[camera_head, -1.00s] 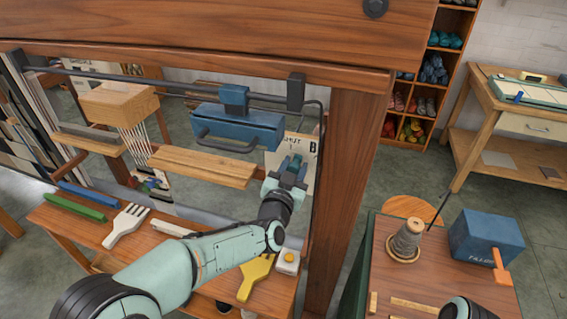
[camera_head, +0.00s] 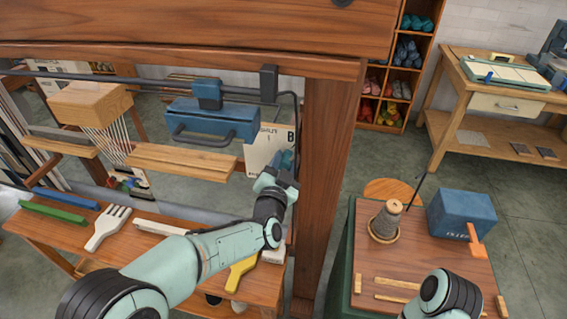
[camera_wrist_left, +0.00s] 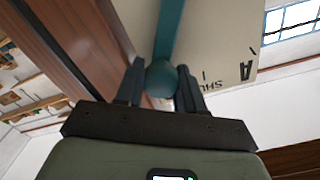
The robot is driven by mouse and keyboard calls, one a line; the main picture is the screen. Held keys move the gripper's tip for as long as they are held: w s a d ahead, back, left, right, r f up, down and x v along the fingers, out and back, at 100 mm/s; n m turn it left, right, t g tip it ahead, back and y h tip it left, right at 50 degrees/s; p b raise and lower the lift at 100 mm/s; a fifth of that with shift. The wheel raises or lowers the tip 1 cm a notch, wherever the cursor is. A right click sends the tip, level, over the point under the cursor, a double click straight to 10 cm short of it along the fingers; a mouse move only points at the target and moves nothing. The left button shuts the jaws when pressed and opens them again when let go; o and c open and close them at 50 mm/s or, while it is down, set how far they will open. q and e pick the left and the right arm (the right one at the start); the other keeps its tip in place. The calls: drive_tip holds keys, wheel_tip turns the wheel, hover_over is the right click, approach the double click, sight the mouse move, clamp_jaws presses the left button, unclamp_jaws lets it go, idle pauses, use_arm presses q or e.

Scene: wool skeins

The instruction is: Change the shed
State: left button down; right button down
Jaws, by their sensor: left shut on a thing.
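A teal lever (camera_wrist_left: 172,35) with a round knob (camera_wrist_left: 161,79) shows in the left wrist view. My left gripper (camera_wrist_left: 160,90) is shut on the knob, one dark finger on each side. In the head view my left gripper (camera_head: 283,163) is up beside the loom's right post, in front of a pale lettered panel (camera_head: 262,150), and mostly hides the lever. The panel shows a "B" in the head view and an "A" in the left wrist view (camera_wrist_left: 220,60). Part of my right arm is at the bottom right; its gripper is out of view.
The thick wooden loom post (camera_head: 325,170) stands close right of my left gripper. A blue box with a handle (camera_head: 212,120) hangs to its left. Below lie a white comb (camera_head: 106,228) and a yellow tool (camera_head: 240,272). A yarn cone (camera_head: 386,220) stands on the right-hand cabinet.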

use_arm(q)
drive_tip(key=c, duration=0.7)
unclamp_jaws()
drive_tip(key=shift+s, duration=0.1)
drive_tip(key=s, duration=0.4)
drive_tip(key=s+a+b, duration=0.1)
drive_tip(key=s, duration=0.3)
drive_tip(key=s+a, duration=0.1)
drive_tip(key=s, duration=0.4)
drive_tip(key=shift+a, duration=0.25)
